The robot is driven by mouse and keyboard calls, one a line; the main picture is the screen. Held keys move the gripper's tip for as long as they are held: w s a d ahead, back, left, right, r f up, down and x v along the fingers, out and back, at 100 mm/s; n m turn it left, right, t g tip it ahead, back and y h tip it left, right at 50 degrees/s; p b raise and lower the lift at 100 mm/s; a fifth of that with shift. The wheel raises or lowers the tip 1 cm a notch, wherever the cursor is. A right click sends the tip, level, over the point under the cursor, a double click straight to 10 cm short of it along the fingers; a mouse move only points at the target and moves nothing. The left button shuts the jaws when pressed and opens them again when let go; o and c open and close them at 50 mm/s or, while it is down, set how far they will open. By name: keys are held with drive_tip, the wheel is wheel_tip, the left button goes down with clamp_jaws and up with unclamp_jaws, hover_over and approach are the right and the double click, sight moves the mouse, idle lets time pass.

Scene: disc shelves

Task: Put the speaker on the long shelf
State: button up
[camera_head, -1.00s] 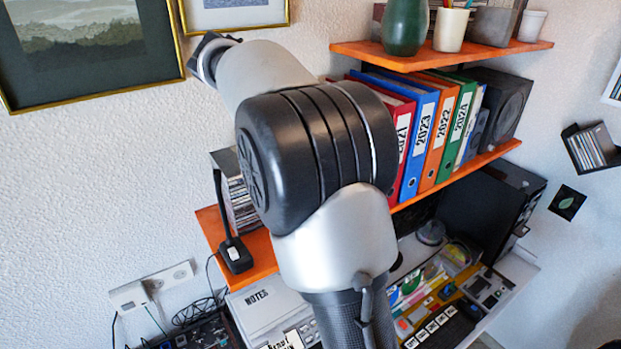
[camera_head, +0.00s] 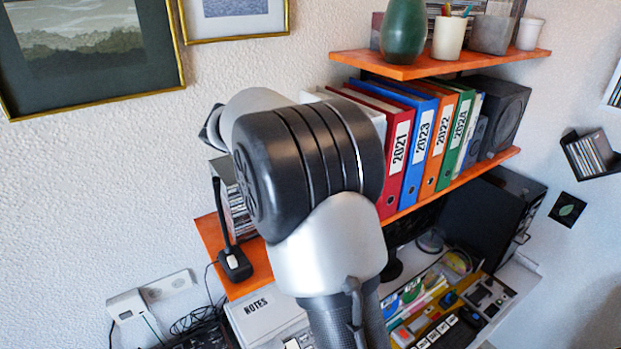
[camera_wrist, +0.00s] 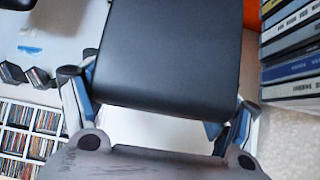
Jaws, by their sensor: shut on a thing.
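My gripper (camera_wrist: 158,108) is shut on a dark, smooth, box-shaped thing with rounded edges, which looks like the speaker (camera_wrist: 168,55). Its fingers lie along the left and right sides in the wrist view. In the head view my own arm hides the gripper and the held thing. The long orange shelf (camera_head: 212,237) runs from the left of my arm to the right behind it. It carries a row of binders, and my arm covers part of its left half.
A larger black speaker (camera_head: 504,118) stands at the shelf's right end beside the binders (camera_head: 427,142). A black lamp-like stand (camera_head: 233,262) and a CD stack (camera_head: 236,215) occupy the left end. CD cases (camera_wrist: 291,52) show close right of the held thing. A shorter shelf (camera_head: 440,66) hangs above.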

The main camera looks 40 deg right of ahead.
drive_tip(key=shift+f, duration=0.1)
drive_tip(key=o, duration=2)
drive_tip(key=shift+o, duration=0.2)
drive_tip(key=v, duration=1.2)
drive_tip(key=s+a+f+n+t+y, duration=0.1)
drive_tip(key=s+a+f+n+y, duration=0.2)
drive_tip(key=s, duration=0.6)
drive_tip(key=s+a+f+n+t+y, duration=0.2)
drive_tip(key=s+a+f+n+y, duration=0.1)
drive_tip(key=s+a+n, duration=0.5)
drive_tip(key=s+a+f+n+t+y, duration=0.2)
drive_tip(key=s+n, duration=0.5)
drive_tip(key=s, duration=0.4)
drive_tip(key=a+f+y, duration=0.1)
drive_tip(key=a+f, duration=0.1)
drive_tip(key=a, duration=0.1)
drive_tip(key=shift+s+a+f+n, duration=0.15)
drive_tip(key=shift+s+f+n, duration=0.05)
drive_tip(key=shift+s+n, duration=0.1)
